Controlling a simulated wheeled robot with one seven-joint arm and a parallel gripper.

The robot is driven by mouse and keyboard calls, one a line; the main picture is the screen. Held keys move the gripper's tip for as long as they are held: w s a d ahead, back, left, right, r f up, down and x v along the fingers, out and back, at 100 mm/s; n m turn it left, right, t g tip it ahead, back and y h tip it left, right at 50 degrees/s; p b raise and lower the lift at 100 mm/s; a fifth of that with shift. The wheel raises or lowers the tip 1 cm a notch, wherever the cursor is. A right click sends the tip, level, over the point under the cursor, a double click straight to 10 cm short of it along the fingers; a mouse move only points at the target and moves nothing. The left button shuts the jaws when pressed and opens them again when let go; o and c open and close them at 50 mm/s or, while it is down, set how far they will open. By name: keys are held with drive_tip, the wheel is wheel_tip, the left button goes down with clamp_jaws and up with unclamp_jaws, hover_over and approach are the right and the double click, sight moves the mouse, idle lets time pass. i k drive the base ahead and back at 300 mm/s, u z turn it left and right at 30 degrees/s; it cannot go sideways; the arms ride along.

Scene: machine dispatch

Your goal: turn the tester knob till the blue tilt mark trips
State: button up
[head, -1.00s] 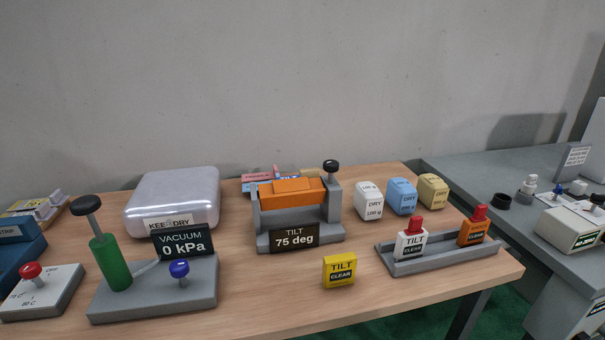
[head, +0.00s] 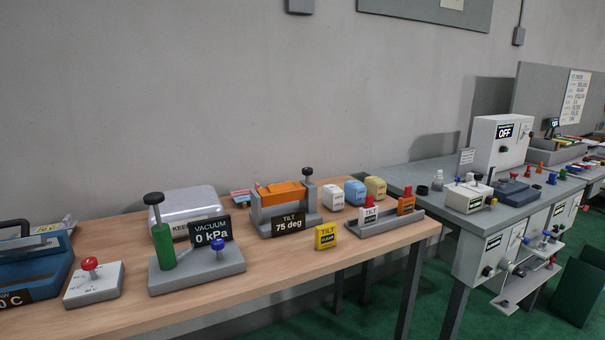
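The tilt tester (head: 260,222) is a grey cradle on the wooden table, with a black knob (head: 307,171) on its right post and a sign (head: 288,225) reading "TILT 75 deg". An orange piece (head: 282,194) sits between its posts. A yellow tilt mark (head: 326,236) stands on the table in front and right of it; its lower word is too small to read. A white tilt mark (head: 369,212) with a red top and an orange one (head: 405,204) stand in a grey tray (head: 385,225). I see no blue tilt mark. My gripper is not in view.
White (head: 333,198), blue (head: 355,192) and yellow (head: 375,187) blocks stand behind the tray. Left are a vacuum pump (head: 198,270) reading 0 kPa, a silver case (head: 190,205) and a red-knobbed box (head: 95,285). A grey bench (head: 410,178) with devices is at right.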

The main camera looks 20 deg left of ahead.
sight(308, 171)
drive_tip(key=u, duration=0.95)
drive_tip(key=i, duration=0.55)
drive_tip(key=u, duration=0.05)
